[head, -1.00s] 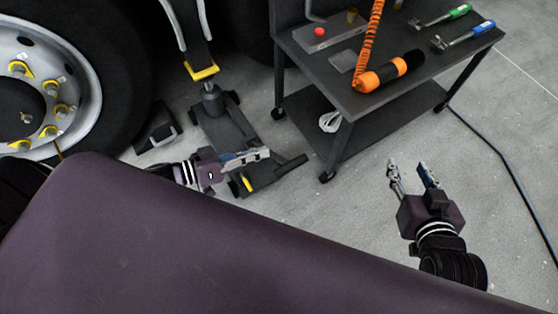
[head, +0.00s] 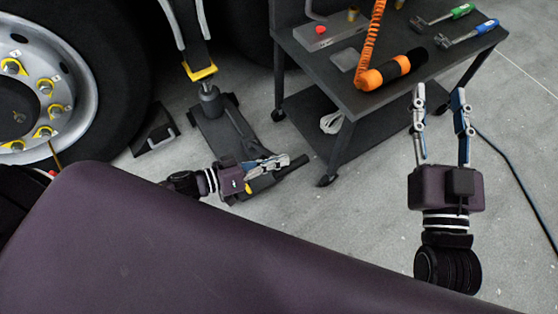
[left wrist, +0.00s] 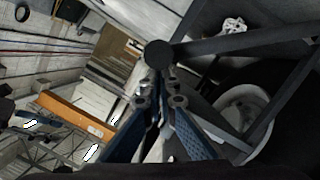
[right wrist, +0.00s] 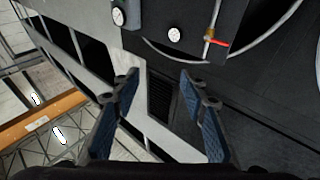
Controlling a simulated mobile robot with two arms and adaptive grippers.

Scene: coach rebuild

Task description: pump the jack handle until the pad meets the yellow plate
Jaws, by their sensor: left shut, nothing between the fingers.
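The jack (head: 222,130) stands on the floor by the truck wheel, its silver ram (head: 206,87) upright close under the yellow plate (head: 200,73). Whether the pad on top touches the plate I cannot tell. The dark jack handle (head: 293,166) points right along the floor side; its near part is hidden behind my left gripper. My left gripper (head: 283,161) is shut and empty, over or beside the handle. In the left wrist view a dark bar with a round end (left wrist: 158,53), likely the handle, lies just beyond the closed fingertips (left wrist: 163,87). My right gripper (head: 437,92) is open and empty.
A dark wheel chock (head: 154,139) and the truck wheel (head: 75,60) are on the left.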

